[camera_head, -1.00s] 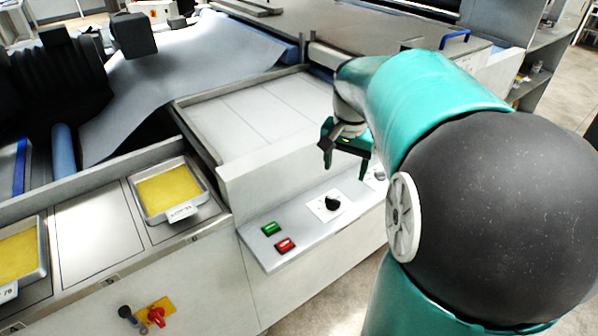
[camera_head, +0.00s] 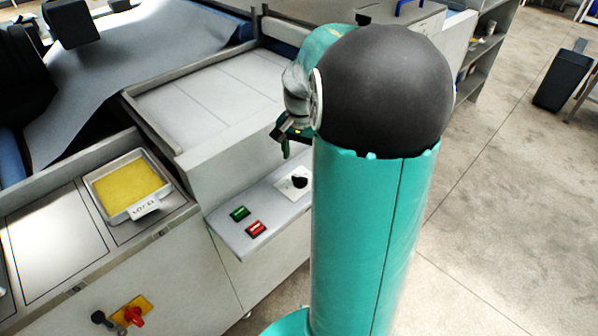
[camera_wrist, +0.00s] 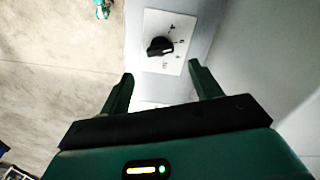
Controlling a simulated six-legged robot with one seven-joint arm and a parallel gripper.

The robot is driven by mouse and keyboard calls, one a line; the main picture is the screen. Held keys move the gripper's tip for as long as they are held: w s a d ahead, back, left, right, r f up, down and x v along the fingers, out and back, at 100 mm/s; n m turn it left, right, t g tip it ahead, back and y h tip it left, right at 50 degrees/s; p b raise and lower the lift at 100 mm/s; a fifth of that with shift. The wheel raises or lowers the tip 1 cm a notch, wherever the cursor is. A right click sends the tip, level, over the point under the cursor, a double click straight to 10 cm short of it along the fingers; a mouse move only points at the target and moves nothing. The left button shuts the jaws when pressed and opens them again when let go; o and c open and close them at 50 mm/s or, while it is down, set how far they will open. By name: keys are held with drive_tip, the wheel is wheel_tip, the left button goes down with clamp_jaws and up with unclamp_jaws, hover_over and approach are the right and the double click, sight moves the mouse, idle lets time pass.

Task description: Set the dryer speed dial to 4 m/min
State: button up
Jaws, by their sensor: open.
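A black dial (camera_wrist: 160,46) on a white plate (camera_wrist: 180,32) with printed marks shows in the wrist view, just beyond my open fingertips. The marks are too small to read surely. My gripper (camera_wrist: 163,80) is open and empty, with its green fingers apart and not touching the dial. In the head view, my gripper (camera_head: 284,140) hangs above the control ledge. A black dial (camera_head: 299,182) on a white plate sits below it, partly beside my arm.
A green button (camera_head: 240,213) and a red button (camera_head: 256,229) sit left of the dial on the ledge. A raised machine wall (camera_head: 235,165) stands behind it. A tray of yellow material (camera_head: 127,187) and a red switch (camera_head: 134,316) are farther left.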

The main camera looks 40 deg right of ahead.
sight(301, 177)
wheel_tip(301, 177, down, 7)
idle(0.3)
drive_tip(key=shift+c, duration=0.2)
drive_tip(key=c, duration=0.9)
